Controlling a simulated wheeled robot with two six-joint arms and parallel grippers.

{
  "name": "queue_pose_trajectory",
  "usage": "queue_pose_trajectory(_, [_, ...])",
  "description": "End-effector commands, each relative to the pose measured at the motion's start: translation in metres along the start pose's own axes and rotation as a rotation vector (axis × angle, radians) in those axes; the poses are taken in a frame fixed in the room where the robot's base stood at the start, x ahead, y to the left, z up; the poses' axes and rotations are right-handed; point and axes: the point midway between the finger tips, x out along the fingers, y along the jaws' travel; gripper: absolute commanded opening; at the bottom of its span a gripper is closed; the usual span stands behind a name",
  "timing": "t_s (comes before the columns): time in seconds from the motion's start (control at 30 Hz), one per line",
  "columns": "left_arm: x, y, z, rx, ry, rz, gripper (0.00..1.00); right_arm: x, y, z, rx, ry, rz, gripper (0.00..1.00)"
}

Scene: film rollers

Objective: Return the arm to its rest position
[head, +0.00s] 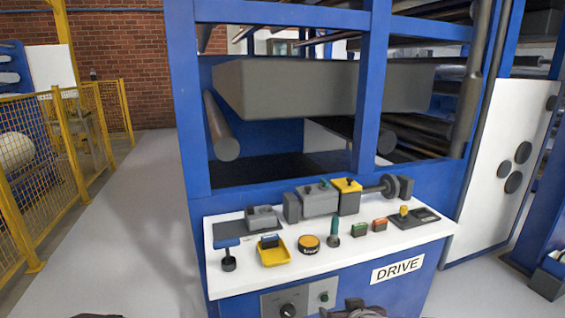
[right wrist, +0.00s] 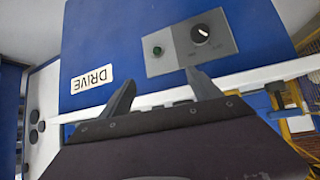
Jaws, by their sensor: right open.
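My right gripper (head: 352,308) shows at the bottom edge of the head view, low in front of the blue machine's front panel. In the right wrist view its two fingers (right wrist: 161,80) are spread apart with nothing between them. That view is upside down and shows the grey control plate (right wrist: 190,42) with a black knob and a green button beyond the fingers. The plate also shows in the head view (head: 300,296). A dark sliver at the bottom left of the head view may be part of my left arm; my left gripper is not visible.
A white shelf (head: 350,256) marked DRIVE juts from the blue machine (head: 182,110), above the right gripper. It holds a yellow tray (head: 272,252), a round orange-topped piece (head: 309,244) and several small parts. A yellow mesh fence (head: 40,165) stands left; the grey floor between is clear.

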Motion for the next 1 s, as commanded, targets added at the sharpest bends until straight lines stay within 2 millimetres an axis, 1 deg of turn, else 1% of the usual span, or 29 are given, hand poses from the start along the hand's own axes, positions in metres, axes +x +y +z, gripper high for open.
queue_pose_trajectory(0.03, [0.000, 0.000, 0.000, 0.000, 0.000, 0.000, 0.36, 0.002, 0.007, 0.018, 0.014, -0.065, 0.008, 0.73])
queue_pose_trajectory(0.13, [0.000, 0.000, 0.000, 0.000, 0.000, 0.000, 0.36, 0.001, 0.018, 0.057, 0.043, -0.214, 0.016, 0.73])
queue_pose_trajectory(0.23, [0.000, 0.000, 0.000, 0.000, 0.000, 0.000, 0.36, -0.007, 0.023, 0.101, 0.069, -0.384, 0.017, 0.73])
queue_pose_trajectory(0.33, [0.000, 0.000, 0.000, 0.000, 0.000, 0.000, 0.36, -0.026, 0.022, 0.143, 0.086, -0.568, 0.013, 0.73])
queue_pose_trajectory(0.4, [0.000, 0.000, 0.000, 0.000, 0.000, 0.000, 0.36, -0.046, 0.020, 0.170, 0.098, -0.702, 0.017, 0.73])
queue_pose_trajectory(0.43, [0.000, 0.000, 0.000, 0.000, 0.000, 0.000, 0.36, -0.055, 0.019, 0.181, 0.111, -0.760, 0.023, 0.73])
queue_pose_trajectory(0.5, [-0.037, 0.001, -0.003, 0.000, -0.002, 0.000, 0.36, -0.080, 0.019, 0.152, 0.124, -0.760, 0.027, 0.73])
queue_pose_trajectory(0.57, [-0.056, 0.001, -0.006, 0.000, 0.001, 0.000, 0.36, -0.092, 0.020, 0.138, 0.124, -0.759, 0.027, 0.73])
queue_pose_trajectory(0.67, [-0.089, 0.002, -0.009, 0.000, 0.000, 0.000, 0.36, -0.113, 0.020, 0.112, 0.123, -0.758, 0.026, 0.73])
queue_pose_trajectory(0.77, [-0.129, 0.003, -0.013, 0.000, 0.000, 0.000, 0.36, -0.139, 0.020, 0.082, 0.123, -0.758, 0.026, 0.73])
queue_pose_trajectory(0.8, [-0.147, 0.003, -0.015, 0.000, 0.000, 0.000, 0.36, -0.151, 0.021, 0.068, 0.123, -0.757, 0.026, 0.73])
queue_pose_trajectory(0.87, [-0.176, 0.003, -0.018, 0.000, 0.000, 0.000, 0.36, -0.170, 0.021, 0.046, 0.123, -0.757, 0.026, 0.73])
queue_pose_trajectory(0.9, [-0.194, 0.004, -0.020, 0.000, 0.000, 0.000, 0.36, -0.182, 0.021, 0.032, 0.123, -0.757, 0.025, 0.73])
queue_pose_trajectory(1.0, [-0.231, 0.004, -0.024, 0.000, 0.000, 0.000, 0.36, -0.206, 0.022, 0.004, 0.123, -0.757, 0.025, 0.73])
